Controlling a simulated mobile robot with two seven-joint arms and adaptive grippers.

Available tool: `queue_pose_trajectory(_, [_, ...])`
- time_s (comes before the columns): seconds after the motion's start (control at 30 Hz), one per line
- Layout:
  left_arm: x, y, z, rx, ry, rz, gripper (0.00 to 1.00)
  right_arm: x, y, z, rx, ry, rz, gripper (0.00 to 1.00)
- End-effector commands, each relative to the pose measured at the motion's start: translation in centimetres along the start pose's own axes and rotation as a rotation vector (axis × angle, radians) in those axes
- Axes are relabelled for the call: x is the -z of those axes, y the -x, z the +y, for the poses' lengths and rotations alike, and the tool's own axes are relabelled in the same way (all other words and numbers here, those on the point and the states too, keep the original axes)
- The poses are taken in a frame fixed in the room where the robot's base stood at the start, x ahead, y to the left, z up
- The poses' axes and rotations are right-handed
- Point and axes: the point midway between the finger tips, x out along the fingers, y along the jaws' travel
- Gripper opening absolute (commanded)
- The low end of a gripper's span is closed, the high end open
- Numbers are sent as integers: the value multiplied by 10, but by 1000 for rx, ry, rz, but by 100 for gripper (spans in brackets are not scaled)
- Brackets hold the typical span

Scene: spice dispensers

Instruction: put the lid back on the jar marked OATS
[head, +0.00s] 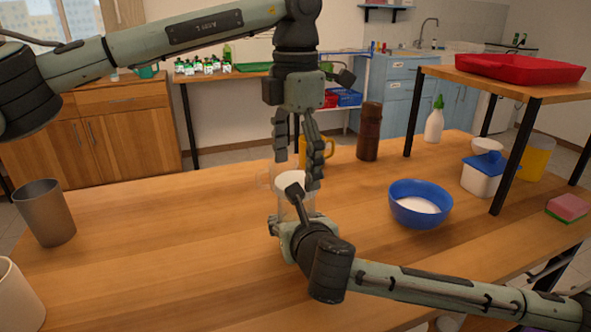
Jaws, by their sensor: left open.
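A clear jar (291,208) with a white round top (288,181) stands near the middle of the wooden table, partly covered by my grippers. I cannot read any OATS marking, and cannot tell whether the white top is a lid. My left gripper (298,187) points down from above, open, with its fingers at either side of the white top. My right gripper (293,207) is low in front of the jar, its fingers overlapping the jar in view. Whether it grips the jar is hidden.
A blue bowl (405,211) with white contents stands to the right. An orange mug (325,147) and a dark brown cylinder (369,132) stand behind. A metal cup (46,212) is at the left. A raised shelf (502,83) with a red tray (519,69) stands right. The left-middle table is clear.

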Motion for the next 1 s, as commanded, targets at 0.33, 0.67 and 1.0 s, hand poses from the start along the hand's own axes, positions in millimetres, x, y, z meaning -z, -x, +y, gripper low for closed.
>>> queue_pose_trajectory(0.33, [0,32,0,-1,-1,0,82,1,0,0,0,0,1,0])
queue_pose_trajectory(0.67, [0,33,0,-1,81,0,78,0,0,0,0,0,1,0])
queue_pose_trajectory(1.0, [-1,45,0,-3,842,-1,78,0,0,0,0,0,1,0])
